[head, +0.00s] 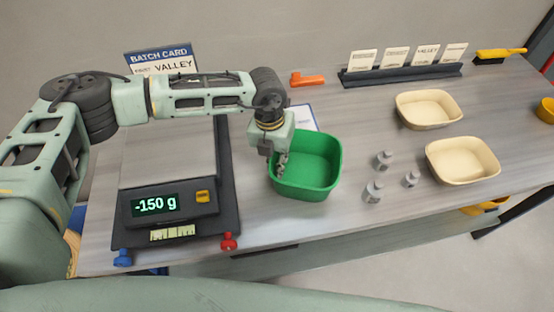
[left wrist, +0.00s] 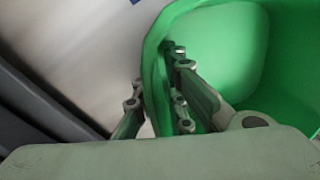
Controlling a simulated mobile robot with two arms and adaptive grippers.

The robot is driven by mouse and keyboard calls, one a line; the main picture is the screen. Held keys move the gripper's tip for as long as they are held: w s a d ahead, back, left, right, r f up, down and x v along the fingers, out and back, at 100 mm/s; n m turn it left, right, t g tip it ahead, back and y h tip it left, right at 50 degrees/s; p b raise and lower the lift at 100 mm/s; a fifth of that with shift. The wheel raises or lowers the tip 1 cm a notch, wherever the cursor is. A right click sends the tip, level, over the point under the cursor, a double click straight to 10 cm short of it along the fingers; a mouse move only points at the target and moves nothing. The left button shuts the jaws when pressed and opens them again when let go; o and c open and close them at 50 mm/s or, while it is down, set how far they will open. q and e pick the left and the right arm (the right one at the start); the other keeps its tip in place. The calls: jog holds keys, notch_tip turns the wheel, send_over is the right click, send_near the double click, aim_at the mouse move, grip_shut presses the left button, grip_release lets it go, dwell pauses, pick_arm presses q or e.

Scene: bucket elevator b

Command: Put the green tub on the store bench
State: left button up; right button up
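The green tub (head: 318,178) shows over the bench, just right of the scale; I cannot tell whether it touches the bench top. My left gripper (head: 277,160) is at the tub's left wall, pointing down. In the left wrist view, the fingers (left wrist: 158,95) straddle the wall of the tub (left wrist: 225,50), one outside and one inside, and appear shut on it. The inside of the tub looks empty where it shows. My right gripper is not in view. No surface is marked as the store bench.
The scale (head: 170,165) reads -150 g, its plate bare. Small grey weights (head: 373,191) stand right of the tub. Two cream tubs (head: 428,109) (head: 462,160) sit farther right. A card rack (head: 400,74), an orange tool (head: 307,79) and a yellow brush (head: 500,54) lie at the back.

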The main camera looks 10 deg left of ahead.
pick_arm(q)
jog(key=shift+o, duration=0.9)
jog(key=shift+r, duration=0.1)
jog(key=shift+r, duration=0.25)
notch_tip(320, 180, up, 12)
jog(key=a+b, duration=0.1)
jog(key=b, duration=0.1)
jog(key=shift+f, duration=0.2)
